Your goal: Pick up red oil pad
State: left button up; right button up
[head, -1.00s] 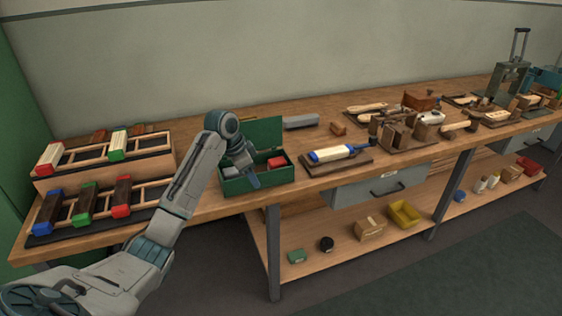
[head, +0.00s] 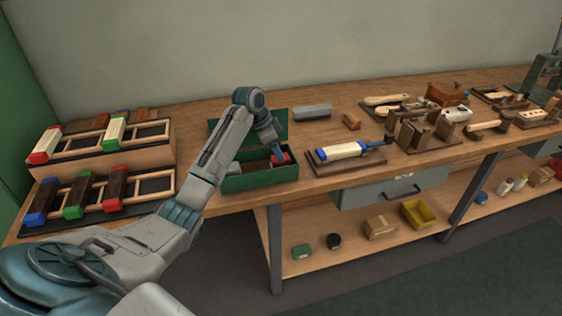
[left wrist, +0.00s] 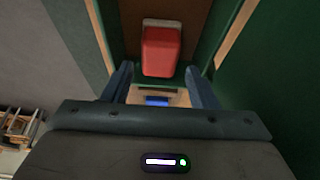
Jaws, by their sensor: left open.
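The red oil pad (head: 282,159) lies inside the open green box (head: 262,181) on the workbench. In the left wrist view the red pad (left wrist: 159,50), with a pale strip at its far end, sits in a compartment just beyond the fingertips. My left gripper (head: 278,154) reaches down into the box, right at the pad. In the left wrist view my left gripper (left wrist: 159,82) is open, with one finger on each side below the pad, and nothing is held. In the head view the arm hides part of the box. My right gripper is not in view.
The box's raised green lid (head: 220,129) stands behind the arm. A grey block (head: 312,111) lies behind the box. A cream-and-blue brush on a dark board (head: 345,158) is close on the right. Racks of coloured brushes (head: 100,150) stand on the left.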

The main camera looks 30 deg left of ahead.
pick_arm(q)
jog(key=p+x, duration=0.1)
jog(key=x, duration=0.4)
jog(key=shift+s, duration=0.1)
jog(key=c, duration=0.8)
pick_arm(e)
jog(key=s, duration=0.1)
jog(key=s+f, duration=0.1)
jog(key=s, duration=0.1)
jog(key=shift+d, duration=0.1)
pick_arm(q)
jog(key=shift+o, duration=0.2)
jog(key=shift+r, duration=0.1)
